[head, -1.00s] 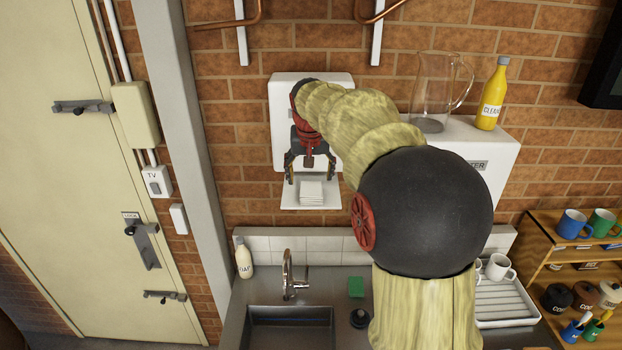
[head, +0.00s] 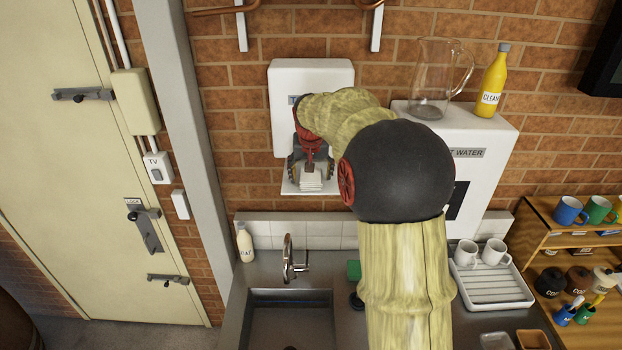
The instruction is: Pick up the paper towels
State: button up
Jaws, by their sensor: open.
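The paper towels (head: 311,182) are a small white stack on the tray (head: 289,189) of the white wall dispenser (head: 284,82). My gripper (head: 311,173) is open, with its dark fingers on the left and right of the stack. I cannot tell whether the fingers touch the towels. My gripper hides part of the stack and the lower front of the dispenser.
A sink (head: 290,322) with a tap (head: 289,262) lies below, with a soap bottle (head: 245,243) to the left. The water heater (head: 478,180) on the right carries a glass jug (head: 432,85) and a yellow cleaner bottle (head: 492,85). A dish rack (head: 500,288) holds white mugs.

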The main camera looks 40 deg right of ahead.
jog(key=shift+c, duration=1.1)
jog(key=c, duration=0.7)
jog(key=shift+w+r, duration=0.1)
jog(key=shift+r, duration=0.45)
jog(key=s+d+r+b, duration=0.1)
jog(key=s+d+r, duration=0.1)
jog(key=s+r, duration=0.4)
jog(key=s+d+r+b, duration=0.2)
jog(key=s+r, duration=0.4)
jog(key=s, duration=0.1)
jog(key=shift+s+d, duration=0.2)
jog(key=shift+d, duration=0.2)
